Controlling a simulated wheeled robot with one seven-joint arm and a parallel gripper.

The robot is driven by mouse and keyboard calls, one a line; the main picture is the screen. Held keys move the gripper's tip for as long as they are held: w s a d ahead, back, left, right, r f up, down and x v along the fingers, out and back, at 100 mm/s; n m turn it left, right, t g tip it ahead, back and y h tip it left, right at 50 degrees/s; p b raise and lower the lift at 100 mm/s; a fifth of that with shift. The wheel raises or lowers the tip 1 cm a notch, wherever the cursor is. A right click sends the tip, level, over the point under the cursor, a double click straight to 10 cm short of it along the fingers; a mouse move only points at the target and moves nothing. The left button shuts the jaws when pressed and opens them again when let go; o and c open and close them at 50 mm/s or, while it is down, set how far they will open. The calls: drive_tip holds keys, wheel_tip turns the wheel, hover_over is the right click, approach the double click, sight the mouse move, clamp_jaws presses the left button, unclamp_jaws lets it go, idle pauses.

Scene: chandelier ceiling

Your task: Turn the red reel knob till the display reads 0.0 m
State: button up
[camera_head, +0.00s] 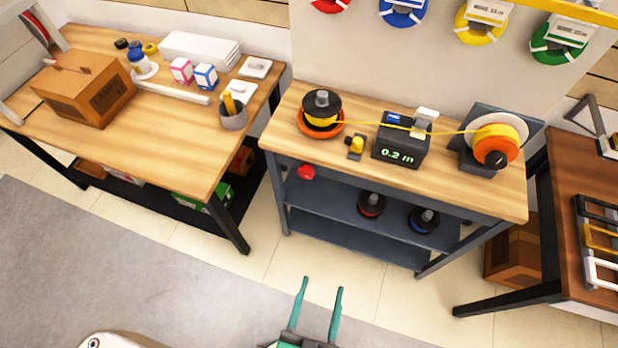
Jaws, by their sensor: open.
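The display (396,156) on the front of a dark counter box (404,136) reads 0.2 m in green. At the right of the workbench, a reel (510,127) with a white flange carries yellow line. An orange-red round knob (484,150) with a black centre faces out from the reel's front. A yellow line (450,132) runs from a black-topped spool (321,105) through the counter box to the reel. My gripper (321,290) has two teal fingers, open and empty. It is over the floor in front of the workbench, well apart from the knob.
The workbench (280,135) has lower shelves with spools. A small red round part (305,172) shows under its front edge. A wooden table (180,130) with boxes stands left; a brown table (580,200) with frames stands right. The floor in front is clear.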

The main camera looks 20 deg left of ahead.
drive_tip(key=w+a+f+m+t, duration=0.1)
drive_tip(key=w+a+f+t, duration=0.1)
drive_tip(key=w+a+f, duration=0.3)
drive_tip(key=w+a+f+m+t, duration=0.1)
drive_tip(key=w+a+f+t, duration=0.15)
drive_tip(key=w, duration=0.45)
drive_tip(key=m+h, duration=0.3)
drive_tip(key=h, duration=0.1)
approach(304, 175)
drive_tip(key=shift+t, duration=0.25)
drive_tip(key=x, duration=0.8)
drive_tip(key=shift+w+d, duration=0.15)
drive_tip(key=shift+w, duration=0.3)
drive_tip(key=c, duration=1)
